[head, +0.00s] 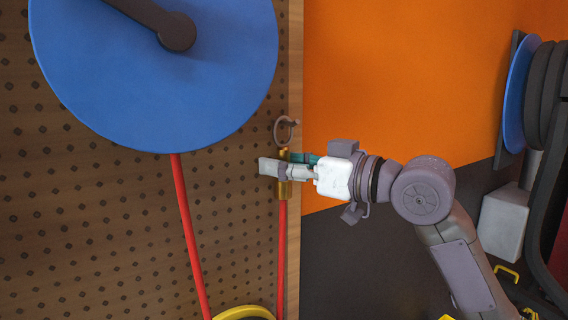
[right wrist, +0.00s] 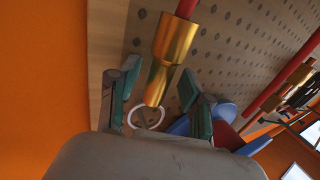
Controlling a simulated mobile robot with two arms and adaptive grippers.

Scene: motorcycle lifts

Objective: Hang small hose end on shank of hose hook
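The brass hose end (head: 283,188) sits on top of a red hose (head: 282,250), close to the pegboard's right edge. It also shows in the right wrist view (right wrist: 175,38), its narrow part between my fingers. A pale, ring-like curved hook (head: 286,131) is just above the brass; it also shows in the right wrist view (right wrist: 147,118) near the narrow tip. I cannot tell whether the two touch. My right gripper (head: 284,168) is around the narrow part; the right wrist view (right wrist: 158,92) shows gaps beside both fingers, so it looks open. My left gripper is out of view.
A large blue reel (head: 150,80) covers the upper left of the perforated board (head: 90,220). Another red hose (head: 188,230) hangs from it. A yellow curved thing (head: 243,313) is at the bottom. The orange wall (head: 400,80) is clear; another reel (head: 520,95) is far right.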

